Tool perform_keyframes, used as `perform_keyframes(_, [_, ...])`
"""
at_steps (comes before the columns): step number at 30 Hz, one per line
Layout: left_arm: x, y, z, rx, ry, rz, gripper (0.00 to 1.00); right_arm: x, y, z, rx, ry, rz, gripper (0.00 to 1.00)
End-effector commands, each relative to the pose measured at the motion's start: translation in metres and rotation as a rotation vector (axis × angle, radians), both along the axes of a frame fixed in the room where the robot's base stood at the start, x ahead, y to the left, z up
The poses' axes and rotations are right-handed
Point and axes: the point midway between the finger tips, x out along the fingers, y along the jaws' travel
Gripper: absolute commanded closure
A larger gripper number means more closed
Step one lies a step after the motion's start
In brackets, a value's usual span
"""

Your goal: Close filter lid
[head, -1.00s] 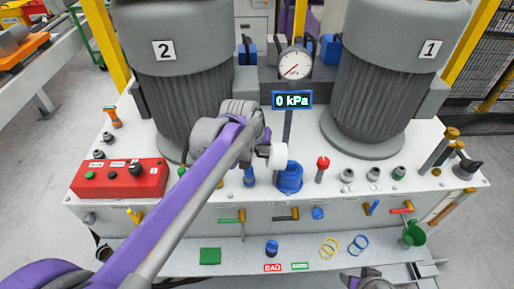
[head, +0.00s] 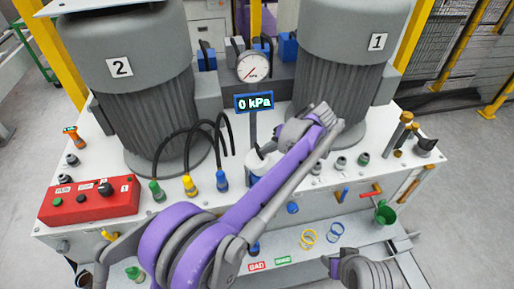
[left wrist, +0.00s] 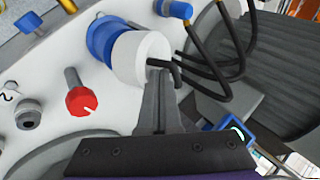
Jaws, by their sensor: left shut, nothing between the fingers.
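The white filter lid (left wrist: 142,58) sits against the blue filter housing (left wrist: 102,37) in the left wrist view, with a dark bent handle (left wrist: 166,68) on its face. In the head view the lid (head: 256,166) shows only in part behind my left arm, and most of the housing is hidden. My left gripper (left wrist: 160,90) is shut and empty, its fingertips right at the lid's face and handle. I cannot tell whether they touch. In the head view my left gripper (head: 278,150) is over the lid's right side. Part of my right arm shows at the bottom right; its fingertips are unclear.
Hoses with green, yellow and blue ends stand left of the filter (head: 192,183). A red-knobbed valve (left wrist: 82,102) is close by. The gauge (head: 254,68) and 0 kPa display (head: 254,102) stand behind. Two large grey motors flank them. A red control box (head: 90,200) is at left.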

Motion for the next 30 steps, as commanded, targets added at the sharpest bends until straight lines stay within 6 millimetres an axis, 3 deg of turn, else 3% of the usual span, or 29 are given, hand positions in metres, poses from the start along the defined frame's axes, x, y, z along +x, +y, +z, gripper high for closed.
perform_keyframes(12, [0.008,-0.027,-0.026,-0.005,0.000,-0.002,1.00,-0.001,0.000,-0.002,0.000,0.001,0.000,0.48])
perform_keyframes(30, [0.010,-0.037,-0.041,-0.012,0.002,-0.002,1.00,-0.001,0.000,-0.004,0.000,0.002,0.000,0.48])
